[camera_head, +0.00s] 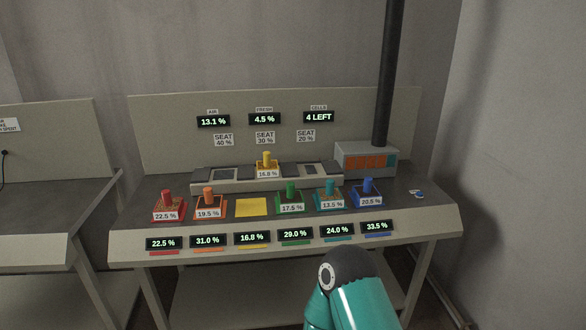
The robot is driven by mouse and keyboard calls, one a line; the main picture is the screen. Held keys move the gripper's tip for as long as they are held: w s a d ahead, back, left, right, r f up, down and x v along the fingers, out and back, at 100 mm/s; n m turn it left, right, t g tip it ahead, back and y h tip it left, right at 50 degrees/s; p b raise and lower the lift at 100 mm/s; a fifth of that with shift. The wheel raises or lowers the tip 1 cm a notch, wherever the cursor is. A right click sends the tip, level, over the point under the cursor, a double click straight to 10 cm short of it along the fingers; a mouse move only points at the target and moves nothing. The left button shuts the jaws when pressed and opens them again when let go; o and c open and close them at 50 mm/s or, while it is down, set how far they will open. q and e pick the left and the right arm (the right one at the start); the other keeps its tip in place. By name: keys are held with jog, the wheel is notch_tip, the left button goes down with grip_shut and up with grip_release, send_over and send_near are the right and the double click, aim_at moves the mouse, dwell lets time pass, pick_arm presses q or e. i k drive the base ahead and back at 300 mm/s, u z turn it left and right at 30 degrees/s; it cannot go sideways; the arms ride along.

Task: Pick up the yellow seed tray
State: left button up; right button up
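The yellow seed tray (267,160) has an upright yellow handle and a white label reading 16.8 %. It sits in the middle place of the long grey unit (212,186) on the bench, set back from the row of other trays. The bare yellow pad (251,207) in the front row has nothing on it. Neither of my grippers is in view. Only a teal arm link of mine shows at the bottom, right of centre.
Red (168,206), orange (208,203), green (290,197), teal (329,194) and blue (368,192) trays stand in the front row. A grey box (366,160) with a dark vertical pipe (388,80) stands behind at right. Small blue-and-white items (417,194) lie at the bench's right end.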

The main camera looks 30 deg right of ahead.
aim_at(267, 167)
jog(key=z, duration=0.2)
jog(key=i, duration=0.95)
jog(key=z, duration=0.1)
